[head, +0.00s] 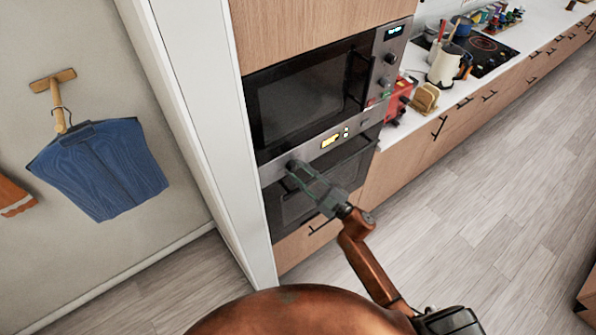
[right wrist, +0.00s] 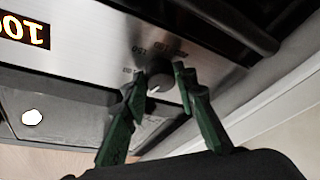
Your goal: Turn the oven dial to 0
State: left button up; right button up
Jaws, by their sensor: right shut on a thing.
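The oven (head: 318,182) is built into the tall cabinet below the microwave, with a steel control panel and a lit yellow display (head: 330,140). My right gripper (head: 297,168) reaches the left end of that panel. In the right wrist view, the round oven dial (right wrist: 161,86) sits between the two dark green fingers of my right gripper (right wrist: 160,88), which is shut on it. The dial has a short white pointer mark; numbers printed around it are partly hidden and hard to read. The display (right wrist: 25,30) appears upside down there and seems to read 100. My left gripper is not in view.
A microwave (head: 308,98) sits directly above the oven. A white side panel (head: 205,130) stands close on the left, with a blue garment (head: 100,168) on the wall beyond. A counter with a red appliance (head: 397,112) runs right. The floor (head: 465,210) is clear.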

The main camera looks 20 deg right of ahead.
jog(key=shift+d+r+n+g+y+p, duration=0.2)
jog(key=shift+n+g, duration=0.3)
jog(key=shift+n, duration=0.55)
jog(key=shift+a+f+n+g+y+p, duration=0.1)
jog(key=shift+n+g+p, duration=0.3)
jog(key=shift+n, duration=0.95)
jog(key=o, duration=1.2)
jog(key=shift+c, duration=0.2)
jog(key=v, duration=1.2)
jog(key=shift+d+r, duration=0.1)
